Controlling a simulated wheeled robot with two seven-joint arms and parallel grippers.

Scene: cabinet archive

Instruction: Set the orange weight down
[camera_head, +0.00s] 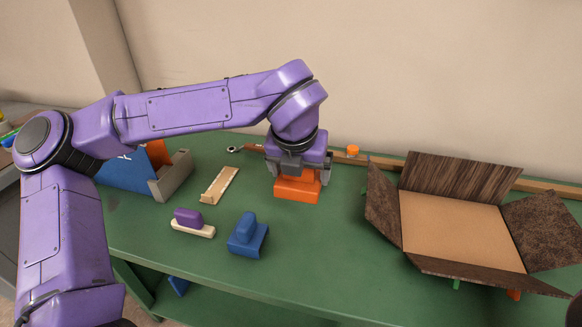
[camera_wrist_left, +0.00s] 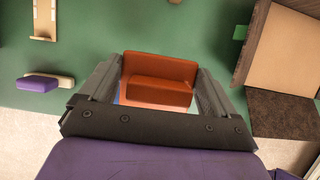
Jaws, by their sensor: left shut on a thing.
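The orange weight (camera_head: 297,190) is a stepped block in the middle of the green table. My left gripper (camera_head: 298,171) comes down on it from above and is shut on its upper part. In the left wrist view the weight (camera_wrist_left: 158,80) sits between the two fingers of my left gripper (camera_wrist_left: 155,88). Its base looks at or very near the table top; I cannot tell whether it touches. My right gripper is not in view.
An open cardboard box (camera_head: 462,230) stands at the right. A purple-topped block (camera_head: 190,221) and a blue weight (camera_head: 248,234) lie in front, left of the gripper. Green table (camera_head: 330,245) is clear in front.

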